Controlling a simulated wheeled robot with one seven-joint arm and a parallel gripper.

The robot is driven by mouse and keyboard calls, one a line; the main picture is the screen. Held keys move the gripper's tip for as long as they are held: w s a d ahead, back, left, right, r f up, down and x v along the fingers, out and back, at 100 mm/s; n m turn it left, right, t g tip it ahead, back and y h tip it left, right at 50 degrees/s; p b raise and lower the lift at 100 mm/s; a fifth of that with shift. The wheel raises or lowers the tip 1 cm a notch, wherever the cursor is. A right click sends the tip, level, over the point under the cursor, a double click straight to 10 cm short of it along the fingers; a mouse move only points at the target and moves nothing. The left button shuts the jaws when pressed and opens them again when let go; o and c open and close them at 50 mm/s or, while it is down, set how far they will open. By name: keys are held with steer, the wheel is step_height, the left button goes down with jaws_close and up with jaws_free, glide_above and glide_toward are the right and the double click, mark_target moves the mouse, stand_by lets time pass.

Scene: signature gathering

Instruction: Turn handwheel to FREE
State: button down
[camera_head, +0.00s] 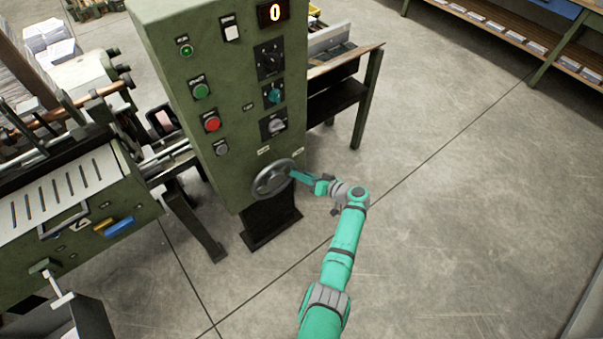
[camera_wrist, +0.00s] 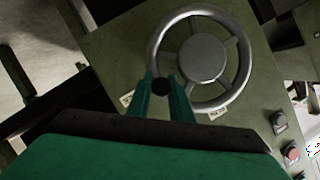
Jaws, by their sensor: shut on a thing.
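The grey metal handwheel (camera_head: 270,180) is on the lower front of the green control cabinet (camera_head: 237,115). In the wrist view the handwheel (camera_wrist: 202,58) shows its round hub, spokes and rim. My gripper (camera_head: 291,172) reaches in from the right and is at the right side of the rim. In the wrist view my gripper (camera_wrist: 161,84) has its two green fingers shut on a small dark round knob (camera_wrist: 161,87) at the rim. Small pale labels (camera_head: 264,151) sit above the wheel; their text is too small to read. The knob is hidden in the head view.
Above the wheel are a green button (camera_head: 201,91), a red button (camera_head: 212,124), rotary knobs (camera_head: 273,95) and a display (camera_head: 273,12) reading 0. Machinery (camera_head: 70,195) stands to the left and a side table (camera_head: 345,62) behind. The floor to the right is clear.

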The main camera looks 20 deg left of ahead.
steer(key=shift+d+f, duration=0.1)
steer(key=shift+f, duration=0.05)
stand_by(0.3)
steer(key=c, duration=1.6)
jaws_free()
steer(key=v, duration=1)
steer(key=shift+s+d, duration=0.2)
steer(key=shift+d, duration=0.1)
